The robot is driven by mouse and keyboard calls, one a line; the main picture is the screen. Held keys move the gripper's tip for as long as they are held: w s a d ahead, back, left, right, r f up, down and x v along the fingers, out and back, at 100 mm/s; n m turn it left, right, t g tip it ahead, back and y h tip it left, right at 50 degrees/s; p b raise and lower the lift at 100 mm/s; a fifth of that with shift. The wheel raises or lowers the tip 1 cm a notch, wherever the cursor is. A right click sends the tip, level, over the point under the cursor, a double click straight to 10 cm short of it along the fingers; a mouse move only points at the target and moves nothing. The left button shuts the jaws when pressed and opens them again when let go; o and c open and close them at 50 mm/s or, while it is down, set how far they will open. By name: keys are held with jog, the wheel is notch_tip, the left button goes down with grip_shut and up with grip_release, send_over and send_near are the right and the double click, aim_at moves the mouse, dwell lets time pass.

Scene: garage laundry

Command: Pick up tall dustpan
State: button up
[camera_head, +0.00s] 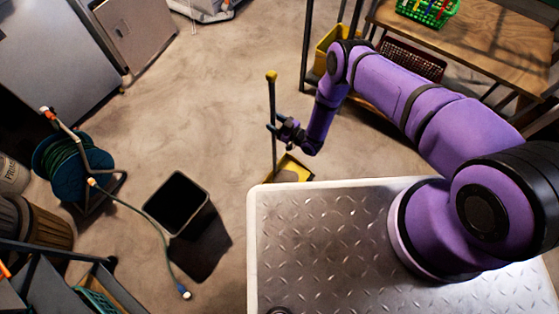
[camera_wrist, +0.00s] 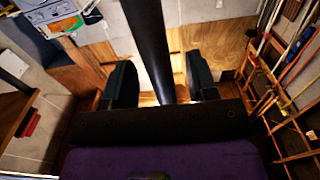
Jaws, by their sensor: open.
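The tall dustpan (camera_head: 272,98) stands upright on the floor, with a thin dark handle, a yellow top end and a yellow pan. The pan is partly hidden behind the edge of my base. My gripper (camera_head: 276,128) is at about the middle of the handle. In the wrist view the dark handle (camera_wrist: 148,38) runs between the two fingers of my gripper (camera_wrist: 160,65), which are apart, with gaps visible beside the handle. The handle's lower part is hidden there by the gripper body.
A black open bin (camera_head: 177,203) and a green hose reel (camera_head: 62,165) stand on the floor at left. A wooden shelf table (camera_head: 480,42) with baskets is at upper right, near my arm. A yellow bucket (camera_head: 325,50) stands beside it.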

jog(key=shift+x, duration=1.05)
grip_shut()
jog(key=shift+r, duration=0.15)
